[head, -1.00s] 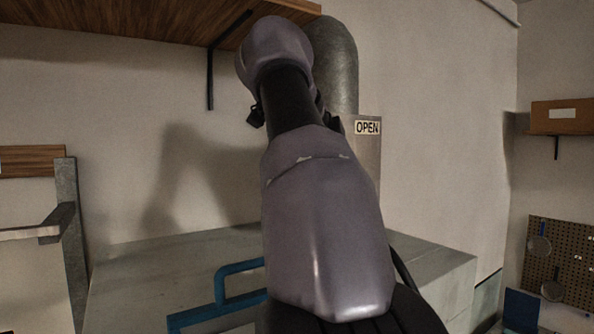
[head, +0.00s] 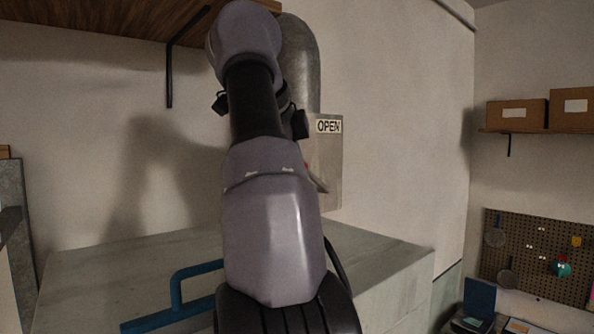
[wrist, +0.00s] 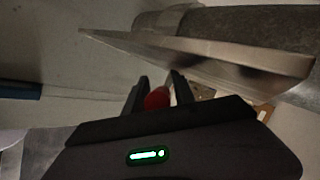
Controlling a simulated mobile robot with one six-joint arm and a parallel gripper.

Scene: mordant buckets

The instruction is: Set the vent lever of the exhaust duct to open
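The exhaust duct is a grey metal pipe (head: 300,62) against the wall, with a flat panel (head: 331,175) below it. A label reading OPEN (head: 329,126) is at the panel's top. A slim lever (head: 318,183) with a bit of red beside it shows at the panel's left, mostly hidden by my arm. In the wrist view the lever's red knob (wrist: 157,99) sits between the two black fingers of my gripper (wrist: 160,82). The fingers stand apart, with a small gap seen at the knob's right. The gripper is hidden in the head view.
A grey bench or cabinet top (head: 100,275) lies below, with a blue tubular handle (head: 178,290) in front. A wooden shelf (head: 90,25) overhangs at upper left. A pegboard (head: 540,255) and boxes (head: 517,113) are at the right. The wall right of the duct is bare.

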